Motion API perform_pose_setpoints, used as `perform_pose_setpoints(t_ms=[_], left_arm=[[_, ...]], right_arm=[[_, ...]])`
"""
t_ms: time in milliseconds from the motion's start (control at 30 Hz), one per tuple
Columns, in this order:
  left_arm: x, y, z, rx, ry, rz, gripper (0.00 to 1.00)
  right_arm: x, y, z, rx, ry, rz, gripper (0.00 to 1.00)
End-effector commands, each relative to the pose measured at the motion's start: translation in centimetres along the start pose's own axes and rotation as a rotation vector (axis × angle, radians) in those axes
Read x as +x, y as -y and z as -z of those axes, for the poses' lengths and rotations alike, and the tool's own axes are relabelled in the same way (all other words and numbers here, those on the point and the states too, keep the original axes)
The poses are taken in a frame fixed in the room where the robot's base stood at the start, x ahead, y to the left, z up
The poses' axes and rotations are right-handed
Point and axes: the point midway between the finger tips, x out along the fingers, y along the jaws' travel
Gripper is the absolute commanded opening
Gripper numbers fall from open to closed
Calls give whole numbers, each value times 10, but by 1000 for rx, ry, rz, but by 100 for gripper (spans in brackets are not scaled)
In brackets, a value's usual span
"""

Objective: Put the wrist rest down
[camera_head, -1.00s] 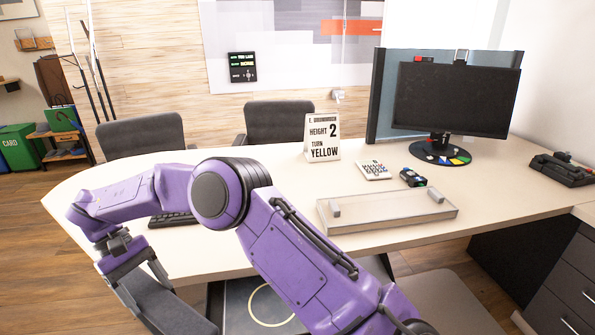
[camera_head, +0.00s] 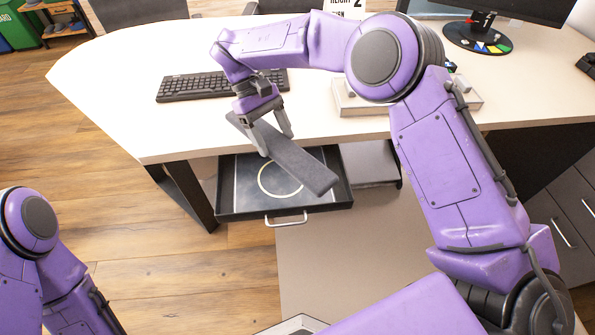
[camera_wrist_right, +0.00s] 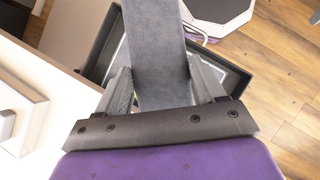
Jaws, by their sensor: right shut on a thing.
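The wrist rest (camera_head: 290,160) is a long dark grey bar. My right gripper (camera_head: 274,141) is shut on it near its left end. The bar is held in the air and slants down to the right, in front of the desk edge and over the open drawer (camera_head: 340,196) in the head view. In the right wrist view the bar (camera_wrist_right: 158,50) runs up and away between the two fingers (camera_wrist_right: 160,88). My left gripper is out of view; only part of my left arm shows at the lower left.
The open drawer has a dark floor with a pale ring and a front handle (camera_head: 286,219). A black keyboard (camera_head: 205,86) lies on the desk (camera_head: 130,110) to the left. A shallow tray (camera_head: 470,101) sits behind my right arm. The monitor base (camera_head: 478,40) stands further back.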

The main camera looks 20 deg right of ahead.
Motion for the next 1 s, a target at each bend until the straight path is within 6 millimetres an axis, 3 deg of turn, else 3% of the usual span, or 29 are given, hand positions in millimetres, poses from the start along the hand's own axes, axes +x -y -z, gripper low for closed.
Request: perform_pose_setpoints(t_ms=[33, 200, 300, 400, 467, 567, 800, 1000], left_arm=[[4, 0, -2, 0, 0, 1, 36], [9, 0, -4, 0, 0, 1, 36], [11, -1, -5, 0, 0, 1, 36], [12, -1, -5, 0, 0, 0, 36], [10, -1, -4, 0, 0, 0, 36], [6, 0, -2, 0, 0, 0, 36], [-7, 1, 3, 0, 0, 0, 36], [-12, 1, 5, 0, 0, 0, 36]], right_arm=[[3, 22, 8, -106, 2, -73, 26], [12, 90, 26, -493, 4, -322, 26], [18, 120, 31, -661, 4, -431, 26], [22, 136, 34, -752, 3, -489, 26], [25, 134, 34, -773, 4, -502, 26], [35, 113, 33, -779, 5, -502, 26], [74, 47, 35, -778, 6, -499, 26], [111, 20, 50, -777, 3, -500, 26]])
